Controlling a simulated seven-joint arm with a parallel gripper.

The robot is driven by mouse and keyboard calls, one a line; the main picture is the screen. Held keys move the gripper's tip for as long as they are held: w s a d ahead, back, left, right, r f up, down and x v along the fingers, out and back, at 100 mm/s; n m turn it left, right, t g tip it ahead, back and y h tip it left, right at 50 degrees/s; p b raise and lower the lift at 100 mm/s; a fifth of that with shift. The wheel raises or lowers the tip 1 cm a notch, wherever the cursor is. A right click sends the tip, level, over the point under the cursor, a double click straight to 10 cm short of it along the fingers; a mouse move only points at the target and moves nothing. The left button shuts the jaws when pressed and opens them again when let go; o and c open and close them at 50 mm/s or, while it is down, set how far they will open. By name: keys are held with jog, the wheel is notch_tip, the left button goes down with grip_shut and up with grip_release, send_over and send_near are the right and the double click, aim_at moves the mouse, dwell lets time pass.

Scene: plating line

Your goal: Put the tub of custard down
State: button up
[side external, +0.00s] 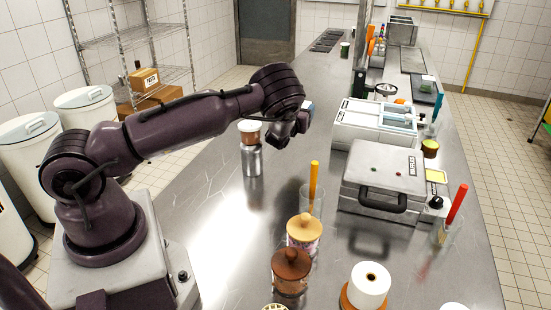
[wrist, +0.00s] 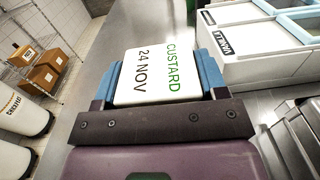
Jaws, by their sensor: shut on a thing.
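The tub of custard (wrist: 153,78) shows in the wrist view as a white, rounded block face marked "CUSTARD 24 NOV" in green and dark letters. My gripper (wrist: 161,74) is shut on it, with a blue finger on either side. In the side external view my gripper (side external: 291,128) is over the steel counter (side external: 215,215), left of the white machine. The tub is mostly hidden behind my wrist there. I cannot tell whether its base touches the counter.
A white machine (side external: 374,126) and a grey case (side external: 383,180) stand to the right. Lidded jars (side external: 304,231) and a glass (side external: 312,200) stand nearer the camera.

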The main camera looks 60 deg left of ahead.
notch_tip(320, 180, up, 10)
jog(key=shift+r, duration=0.15)
jog(key=s+d+n+g+y, duration=0.25)
jog(key=s+d, duration=0.45)
jog(key=s, duration=0.4)
jog(key=s+d+n+g+y, duration=0.2)
jog(key=s+d+g, duration=0.2)
jog(key=s+d, duration=0.55)
jog(key=shift+n, duration=0.25)
jog(key=f, duration=0.7)
jog(key=s+a+f, duration=0.1)
jog(key=f, duration=0.6)
jog(key=s+a+f, duration=0.1)
jog(key=f, duration=0.6)
jog(key=shift+a, duration=0.2)
jog(key=shift+f, duration=0.1)
jog(key=o, duration=1)
